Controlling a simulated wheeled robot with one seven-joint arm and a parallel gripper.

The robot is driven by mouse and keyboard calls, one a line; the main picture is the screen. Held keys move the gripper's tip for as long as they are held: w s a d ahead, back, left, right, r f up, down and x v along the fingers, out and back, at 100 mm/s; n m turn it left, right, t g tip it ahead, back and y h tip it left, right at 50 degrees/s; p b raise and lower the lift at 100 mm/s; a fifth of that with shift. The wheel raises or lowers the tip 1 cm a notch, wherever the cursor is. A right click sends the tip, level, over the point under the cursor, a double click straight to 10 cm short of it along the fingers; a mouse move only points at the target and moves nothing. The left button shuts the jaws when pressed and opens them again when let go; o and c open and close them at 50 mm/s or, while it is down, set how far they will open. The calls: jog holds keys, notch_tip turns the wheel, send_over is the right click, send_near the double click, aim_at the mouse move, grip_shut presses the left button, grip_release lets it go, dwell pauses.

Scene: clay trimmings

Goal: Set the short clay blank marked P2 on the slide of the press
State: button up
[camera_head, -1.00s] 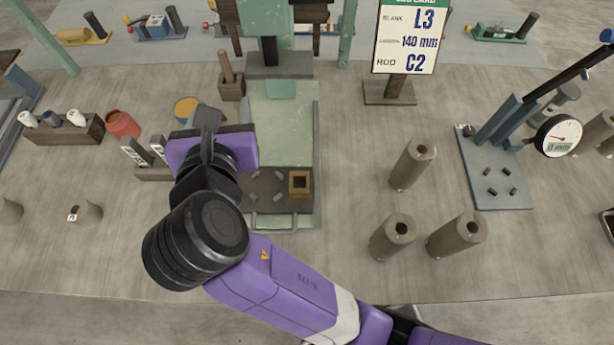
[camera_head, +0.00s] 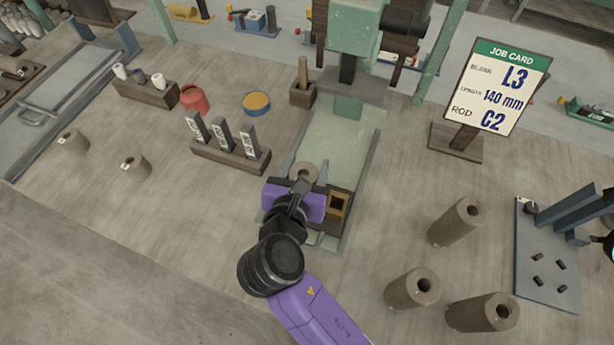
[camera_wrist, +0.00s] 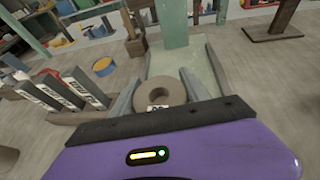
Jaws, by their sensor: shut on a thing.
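My gripper (camera_head: 302,184) is shut on a short round clay blank (camera_head: 304,170) with a hole through it. In the wrist view the blank (camera_wrist: 165,86) sits between the two grey fingers, hole facing up. A small white label (camera_wrist: 158,107) is on its near side, too small to read surely. The press (camera_head: 352,40) stands at the back, with its pale green slide (camera_head: 350,140) running toward me. The blank is over or beside the slide's near left part. I cannot tell whether it touches. My wrist hides the slide's front left.
A small square-holed block (camera_head: 338,205) sits at the slide's front right. A rack of labelled upright plates (camera_head: 228,155) stands close left. Two short blanks (camera_head: 74,138) stand farther left; several tall ones (camera_head: 455,222) stand right. A job card (camera_head: 497,88) reads L3, 140 mm, C2.

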jog(key=shift+f, duration=2.4)
jog(key=shift+f, duration=0.15)
jog(key=o, duration=1.7)
jog(key=shift+c, duration=0.2)
jog(key=v, duration=1.2)
